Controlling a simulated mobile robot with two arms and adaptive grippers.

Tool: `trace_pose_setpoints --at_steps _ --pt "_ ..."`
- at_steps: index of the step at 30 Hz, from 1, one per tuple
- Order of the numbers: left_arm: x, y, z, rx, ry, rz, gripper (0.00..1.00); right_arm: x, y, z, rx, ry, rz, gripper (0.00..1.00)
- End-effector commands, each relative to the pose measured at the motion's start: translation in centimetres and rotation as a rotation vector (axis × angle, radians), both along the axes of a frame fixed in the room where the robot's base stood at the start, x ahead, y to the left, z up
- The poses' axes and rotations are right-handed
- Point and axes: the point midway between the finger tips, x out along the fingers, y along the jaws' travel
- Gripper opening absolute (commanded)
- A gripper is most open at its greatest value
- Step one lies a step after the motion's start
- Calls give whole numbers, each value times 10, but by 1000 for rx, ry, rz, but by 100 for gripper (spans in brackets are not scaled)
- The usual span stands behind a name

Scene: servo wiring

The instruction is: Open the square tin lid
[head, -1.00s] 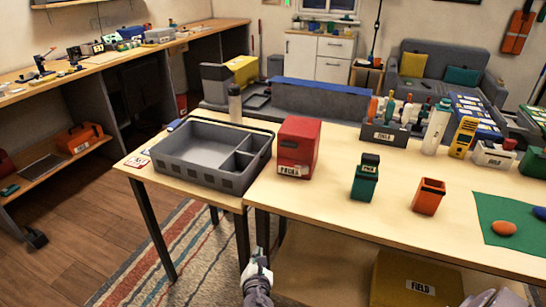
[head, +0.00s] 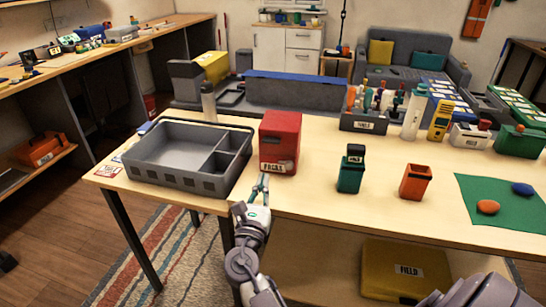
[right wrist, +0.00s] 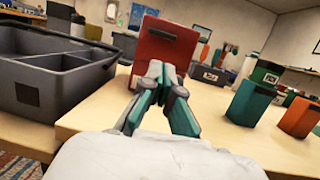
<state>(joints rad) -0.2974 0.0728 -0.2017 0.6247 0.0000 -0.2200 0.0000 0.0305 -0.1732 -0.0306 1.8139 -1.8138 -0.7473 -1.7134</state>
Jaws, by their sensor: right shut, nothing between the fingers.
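A red square tin (head: 280,138) with a white label low on its front stands on the table, right of the grey tray. It appears closed, but no separate lid edge is clear. My right gripper (head: 263,182) is shut and empty, just in front of the tin's lower left side. In the right wrist view the tin (right wrist: 165,42) is straight ahead, and the shut fingers (right wrist: 164,70) cover part of its lower front. I cannot tell whether the fingertips touch it. My left gripper is not in view.
A grey divided tray (head: 185,180) stands close left of the tin. A green bin (head: 350,172) and an orange bin (head: 414,182) stand to the right, with bare tabletop (head: 310,195) between. Bottles and a holder (head: 363,124) line the back.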

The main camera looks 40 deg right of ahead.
Motion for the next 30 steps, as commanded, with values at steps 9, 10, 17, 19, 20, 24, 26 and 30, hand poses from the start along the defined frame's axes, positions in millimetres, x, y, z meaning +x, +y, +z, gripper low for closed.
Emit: trace_pose_setpoints --at_steps 9,10,17,19,20,24,26,30 --pt "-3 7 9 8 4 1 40 31 -32 15 -5 -2 -4 0" --pt "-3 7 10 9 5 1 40 35 -36 16 -5 -2 -4 0" --pt "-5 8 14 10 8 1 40 59 -60 23 -5 0 -2 0" --pt "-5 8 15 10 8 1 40 64 -64 24 -4 0 -2 0" --pt "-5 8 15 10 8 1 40 65 -65 24 -4 0 -2 0" --pt "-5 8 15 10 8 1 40 67 -68 24 -2 0 -1 0" --pt "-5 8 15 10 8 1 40 68 -69 24 -2 0 -1 0" --pt "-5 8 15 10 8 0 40 67 -68 24 -2 0 -1 0"
